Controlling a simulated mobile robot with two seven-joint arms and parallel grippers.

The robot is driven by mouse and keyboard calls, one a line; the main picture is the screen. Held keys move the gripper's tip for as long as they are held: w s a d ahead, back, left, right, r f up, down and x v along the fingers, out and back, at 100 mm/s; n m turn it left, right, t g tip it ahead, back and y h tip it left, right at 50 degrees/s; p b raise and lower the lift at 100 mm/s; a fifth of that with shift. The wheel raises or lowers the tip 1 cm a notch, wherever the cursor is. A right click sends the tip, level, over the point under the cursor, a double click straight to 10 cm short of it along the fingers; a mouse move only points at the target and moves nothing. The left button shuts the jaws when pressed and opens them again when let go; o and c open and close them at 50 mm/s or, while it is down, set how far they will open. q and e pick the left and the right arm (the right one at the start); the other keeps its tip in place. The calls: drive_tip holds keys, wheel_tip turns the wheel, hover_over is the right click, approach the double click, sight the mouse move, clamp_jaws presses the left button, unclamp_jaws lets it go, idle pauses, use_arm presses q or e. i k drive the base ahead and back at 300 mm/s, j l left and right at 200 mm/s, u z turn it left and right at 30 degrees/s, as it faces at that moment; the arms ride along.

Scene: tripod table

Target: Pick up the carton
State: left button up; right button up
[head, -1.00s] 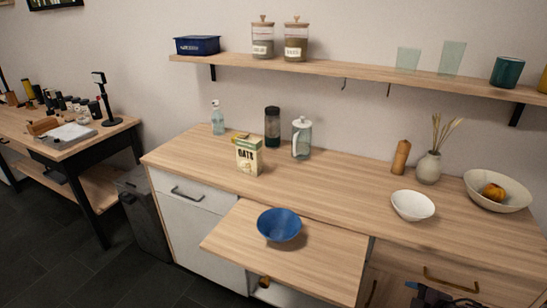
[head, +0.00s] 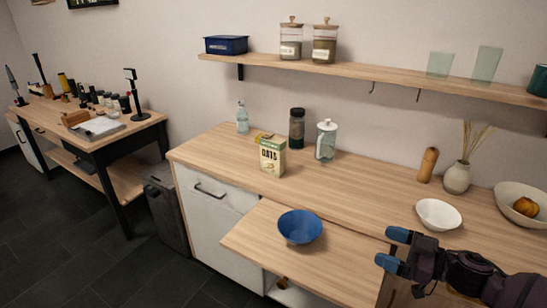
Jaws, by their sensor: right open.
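The carton (head: 272,156), a pale box with a green top and the word "OATS", stands upright on the wooden counter (head: 370,187) in the head view. A small yellow item (head: 264,137) shows just behind its top left. My right gripper (head: 391,249) is in the lower right of the head view, open and empty, with blue fingertips. It is well to the right of the carton and nearer to me. My left gripper is not in view.
A blue bowl (head: 300,227) sits on the pulled-out board in front of the carton. A dark jar (head: 297,128) and a glass pitcher (head: 326,140) stand behind and right of it, a soap bottle (head: 242,118) behind left. A white bowl (head: 438,214) is near my right gripper.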

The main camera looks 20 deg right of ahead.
sight(272, 149)
drive_tip(key=i, duration=1.5)
